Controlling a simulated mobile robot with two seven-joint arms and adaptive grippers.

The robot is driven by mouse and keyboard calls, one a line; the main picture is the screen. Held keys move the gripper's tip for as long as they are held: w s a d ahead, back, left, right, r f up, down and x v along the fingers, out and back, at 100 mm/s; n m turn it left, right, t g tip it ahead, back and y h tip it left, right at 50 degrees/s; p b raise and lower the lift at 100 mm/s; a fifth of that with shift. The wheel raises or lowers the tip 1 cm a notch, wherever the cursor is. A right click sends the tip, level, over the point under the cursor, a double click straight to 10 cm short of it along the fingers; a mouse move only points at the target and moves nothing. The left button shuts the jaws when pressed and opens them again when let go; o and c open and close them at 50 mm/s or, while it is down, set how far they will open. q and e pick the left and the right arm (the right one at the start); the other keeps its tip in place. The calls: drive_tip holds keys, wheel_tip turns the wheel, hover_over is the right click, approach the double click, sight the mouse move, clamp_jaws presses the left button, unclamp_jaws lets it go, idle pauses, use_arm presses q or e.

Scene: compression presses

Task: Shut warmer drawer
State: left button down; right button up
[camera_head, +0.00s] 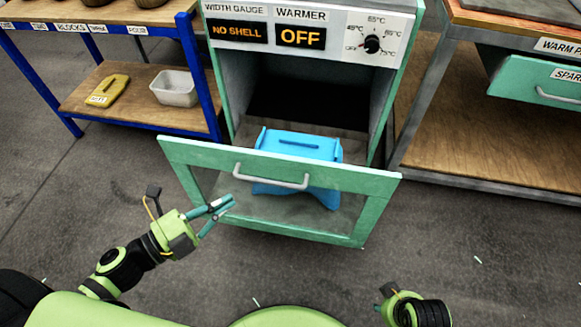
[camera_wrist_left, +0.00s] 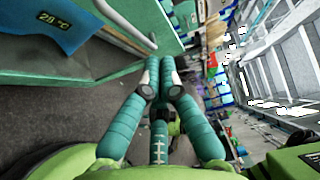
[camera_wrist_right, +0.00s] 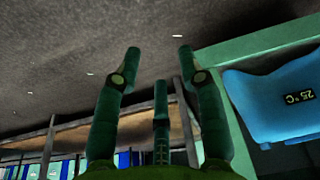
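The green warmer drawer (camera_head: 187,153) is pulled out from the cabinet, its front panel tilted in the head view. Its silver handle (camera_head: 272,180) also shows in the left wrist view (camera_wrist_left: 122,36). A blue block-like item (camera_head: 297,145) lies inside the drawer; the right wrist view shows it (camera_wrist_right: 270,107) with a 25 °C readout. My left gripper (camera_head: 233,203) is in front of the panel, just below the handle's left end. Its fingertips (camera_wrist_left: 160,66) are together with nothing between them; contact with the panel is unclear. My right gripper (camera_wrist_right: 154,55) is open and empty.
The warmer panel (camera_head: 302,37) reads OFF, the width gauge (camera_head: 239,31) NO SHELL. A blue-framed rack (camera_head: 211,97) with a yellow item (camera_head: 108,90) and a clear bin (camera_head: 175,88) stands left. A bench with a green drawer (camera_head: 520,83) stands right. The floor in front is mostly clear.

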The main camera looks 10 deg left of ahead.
use_arm(q)
drive_tip(key=d+m+g+h, duration=0.1)
drive_tip(key=m+h, duration=0.1)
approach(292, 160)
drive_tip(key=x, duration=0.5)
drive_tip(key=shift+s+d+r+b, duration=0.15)
drive_tip(key=shift+s+b, duration=0.15)
drive_tip(key=shift+w, duration=0.3)
use_arm(e)
drive_tip(key=shift+d+r, duration=0.15)
drive_tip(key=shift+r, duration=0.65)
use_arm(q)
drive_tip(key=shift+w+y, duration=0.1)
drive_tip(key=shift+y, duration=0.2)
